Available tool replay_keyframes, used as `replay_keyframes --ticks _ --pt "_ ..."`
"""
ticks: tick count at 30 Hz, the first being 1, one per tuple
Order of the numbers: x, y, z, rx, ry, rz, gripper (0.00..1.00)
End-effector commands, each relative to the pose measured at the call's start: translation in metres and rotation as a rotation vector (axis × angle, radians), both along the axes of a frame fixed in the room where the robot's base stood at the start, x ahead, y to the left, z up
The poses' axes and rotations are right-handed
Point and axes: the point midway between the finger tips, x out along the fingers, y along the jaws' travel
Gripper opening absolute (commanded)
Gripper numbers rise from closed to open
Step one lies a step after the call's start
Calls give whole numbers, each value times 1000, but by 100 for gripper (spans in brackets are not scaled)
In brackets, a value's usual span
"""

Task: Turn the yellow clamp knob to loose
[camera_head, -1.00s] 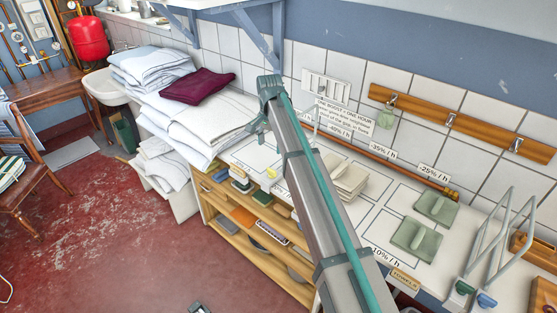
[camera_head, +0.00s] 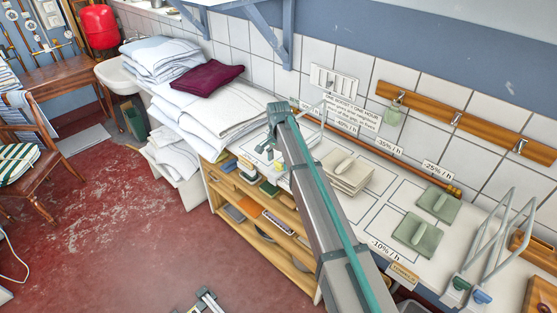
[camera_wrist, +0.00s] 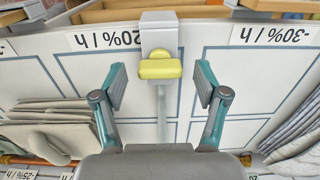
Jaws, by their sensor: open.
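The yellow clamp knob (camera_wrist: 160,66) shows in the wrist view as a short bar with rounded ends, lying crosswise. It sits on a grey clamp block (camera_wrist: 159,32) at the edge of the white worktop, with a grey rod running away from it. My gripper (camera_wrist: 161,82) is open, one finger on each side of the knob, with a clear gap on both sides.
Labels "20% / h" (camera_wrist: 104,39) and "-30% / h" (camera_wrist: 271,35) flank the clamp. Folded white linen (camera_head: 217,112) is piled to the left. Shelves (camera_head: 262,208) are below.

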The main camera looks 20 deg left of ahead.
Motion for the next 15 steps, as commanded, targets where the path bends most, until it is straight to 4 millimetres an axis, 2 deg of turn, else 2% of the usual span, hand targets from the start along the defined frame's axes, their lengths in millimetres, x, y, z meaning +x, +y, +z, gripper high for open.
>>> replay_keyframes --ticks 11,15 --pt "0 0 -5 0 0 0 71" --pt "0 0 -5 0 0 0 48"
